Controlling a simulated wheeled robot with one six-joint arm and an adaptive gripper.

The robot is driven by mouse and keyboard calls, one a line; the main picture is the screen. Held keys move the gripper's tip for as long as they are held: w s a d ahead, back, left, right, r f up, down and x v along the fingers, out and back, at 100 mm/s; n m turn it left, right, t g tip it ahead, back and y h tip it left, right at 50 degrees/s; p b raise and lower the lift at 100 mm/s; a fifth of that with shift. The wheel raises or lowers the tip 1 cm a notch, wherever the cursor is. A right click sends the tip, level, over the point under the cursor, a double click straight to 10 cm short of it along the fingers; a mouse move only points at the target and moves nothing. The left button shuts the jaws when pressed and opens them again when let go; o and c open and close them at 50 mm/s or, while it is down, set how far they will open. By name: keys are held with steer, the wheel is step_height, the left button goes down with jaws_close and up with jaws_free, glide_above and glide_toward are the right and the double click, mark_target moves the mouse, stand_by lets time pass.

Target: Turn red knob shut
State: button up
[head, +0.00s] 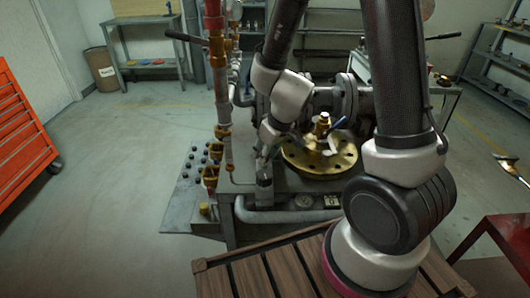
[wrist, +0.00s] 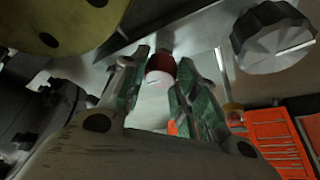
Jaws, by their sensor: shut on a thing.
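The red knob (wrist: 160,64) is small, with a pale lower face, and sits between the tips of my gripper (wrist: 161,77) in the wrist view. The two green-padded fingers close on it from both sides. In the head view my gripper (head: 264,172) points down at the valve bench, left of the brass flange. My gripper and arm hide the red knob in the head view. How far the knob is turned cannot be told.
The brass flange (head: 318,157) with a blue-handled lever is close on the right. Vertical pipes (head: 222,100) stand just left of my arm. A dark faceted knob (wrist: 270,38) is near my gripper. An orange tool cabinet (head: 20,130) stands far left, with open floor between.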

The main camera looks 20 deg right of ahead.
steer(key=o, duration=1)
steer(key=v, duration=1.2)
steer(key=shift+w, duration=0.1)
steer(key=s+d+r+m+h, duration=0.2)
steer(key=s+d+r+m, duration=0.3)
steer(key=s+d+r, duration=0.7)
steer(key=s+r, duration=0.1)
steer(key=s, duration=0.1)
steer(key=shift+s+d+r, duration=0.25)
steer(key=shift+s+d, duration=0.1)
steer(key=shift+d, duration=0.05)
